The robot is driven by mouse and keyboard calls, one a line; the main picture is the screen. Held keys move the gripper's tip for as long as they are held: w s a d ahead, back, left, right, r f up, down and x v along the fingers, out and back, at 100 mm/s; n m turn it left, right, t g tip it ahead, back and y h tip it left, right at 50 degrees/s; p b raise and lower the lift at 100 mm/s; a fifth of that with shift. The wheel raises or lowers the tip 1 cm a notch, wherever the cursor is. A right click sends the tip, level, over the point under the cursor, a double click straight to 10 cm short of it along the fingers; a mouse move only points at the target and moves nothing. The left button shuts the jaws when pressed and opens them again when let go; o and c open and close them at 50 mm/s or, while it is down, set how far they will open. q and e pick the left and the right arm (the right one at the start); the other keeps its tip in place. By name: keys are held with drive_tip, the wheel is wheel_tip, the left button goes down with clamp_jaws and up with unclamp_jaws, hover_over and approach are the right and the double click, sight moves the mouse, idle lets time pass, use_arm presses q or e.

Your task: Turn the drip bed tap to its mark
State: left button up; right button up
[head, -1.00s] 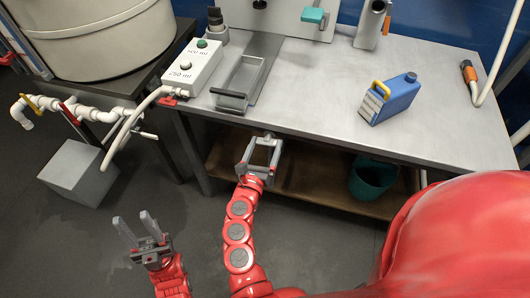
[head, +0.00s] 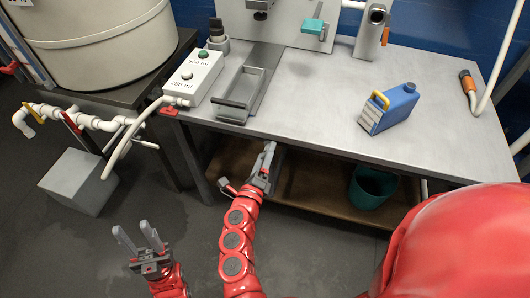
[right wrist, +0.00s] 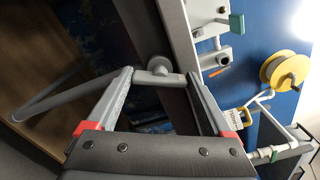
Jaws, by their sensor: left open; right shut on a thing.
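A grey T-shaped tap handle (right wrist: 158,74) sits at the front edge of the bench in the right wrist view. I take it for the drip bed tap. My right gripper (right wrist: 160,76) has one finger on each end of its crossbar, shut on it. In the head view my right gripper (head: 268,152) is at the bench's front edge, seen nearly edge-on, and hides the tap. I cannot make out the tap's mark. My left gripper (head: 133,229) is open and empty, low over the floor at the left.
The bench (head: 320,110) carries a grey tray (head: 240,95), a white button box (head: 195,78) and a blue jug (head: 390,108). A teal bucket (head: 372,187) stands on the shelf below. White pipes (head: 95,123) with coloured handles and a grey block (head: 78,182) are at the left.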

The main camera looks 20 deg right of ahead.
drive_tip(key=shift+s+f+n+p, duration=0.1)
drive_tip(key=shift+n+p, duration=3.3)
drive_tip(key=shift+n, duration=2.55)
drive_tip(key=shift+f+n+p, duration=0.1)
drive_tip(key=shift+n+p, duration=3.3)
drive_tip(key=shift+n, duration=2.55)
drive_tip(key=o, duration=1.1)
drive_tip(key=shift+o, duration=0.2)
drive_tip(key=b+v, duration=0.1)
drive_tip(key=v, duration=1.6)
drive_tip(key=shift+s+a, duration=0.1)
drive_tip(key=shift+s, duration=0.05)
